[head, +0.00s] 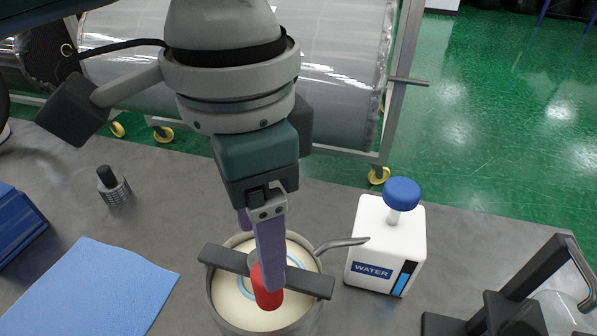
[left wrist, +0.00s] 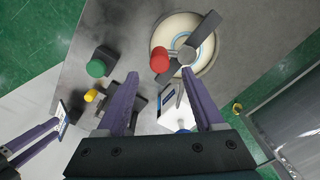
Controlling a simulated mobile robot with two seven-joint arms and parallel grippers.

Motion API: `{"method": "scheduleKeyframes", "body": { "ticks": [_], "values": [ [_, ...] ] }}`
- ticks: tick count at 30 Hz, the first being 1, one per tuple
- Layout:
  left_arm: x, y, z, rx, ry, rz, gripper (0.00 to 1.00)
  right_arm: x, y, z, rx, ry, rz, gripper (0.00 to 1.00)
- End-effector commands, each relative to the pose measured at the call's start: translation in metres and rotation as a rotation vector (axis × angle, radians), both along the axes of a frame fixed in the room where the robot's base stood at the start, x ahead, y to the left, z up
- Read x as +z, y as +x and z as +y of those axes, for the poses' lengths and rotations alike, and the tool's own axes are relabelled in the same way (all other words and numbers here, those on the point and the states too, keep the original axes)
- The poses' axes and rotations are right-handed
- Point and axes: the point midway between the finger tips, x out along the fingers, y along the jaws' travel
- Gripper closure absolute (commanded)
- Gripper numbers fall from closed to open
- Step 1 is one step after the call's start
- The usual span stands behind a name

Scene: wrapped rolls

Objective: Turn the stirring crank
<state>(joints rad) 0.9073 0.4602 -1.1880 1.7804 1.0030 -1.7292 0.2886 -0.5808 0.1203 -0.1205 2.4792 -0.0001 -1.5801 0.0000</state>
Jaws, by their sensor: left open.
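The stirring crank is a dark flat bar (head: 312,283) across a round metal pot (head: 213,306) of cream-coloured contents, with an upright red knob (head: 266,288). In the left wrist view the red knob (left wrist: 159,61) stands at the bar's end, over the pot's left side. My left gripper (head: 270,270) points down over the pot, its purple fingers overlapping the knob in the head view. In the left wrist view the left gripper (left wrist: 160,74) is open, with nothing held between its fingers. My right gripper (left wrist: 58,130) shows only at that view's lower left, its two fingers apart.
A white water bottle (head: 376,250) with a blue cap stands right of the pot. A blue cloth (head: 95,290), a blue bin (head: 15,228) and a knurled metal piece (head: 115,190) lie left. A dark-framed device (head: 520,290) stands right. Wrapped rolls (head: 335,60) stand behind the table.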

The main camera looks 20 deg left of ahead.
Motion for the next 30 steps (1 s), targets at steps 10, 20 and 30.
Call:
{"method": "scheduleKeyframes", "body": {
  "ticks": [10, 20, 30],
  "values": [
    [-0.065, -0.001, 0.0, 0.004, 0.0, 0.001, 0.31, -0.002, 0.0, 0.0, 0.0, -0.001, -0.001, 0.5],
    [-0.082, 0.0, 0.0, 0.003, -0.002, -0.001, 0.31, -0.003, 0.0, 0.0, 0.0, -0.001, -0.002, 0.5],
    [-0.082, 0.0, -0.001, 0.004, -0.002, -0.002, 0.53, -0.003, 0.0, 0.0, 0.0, -0.001, -0.002, 0.5]
  ]
}}
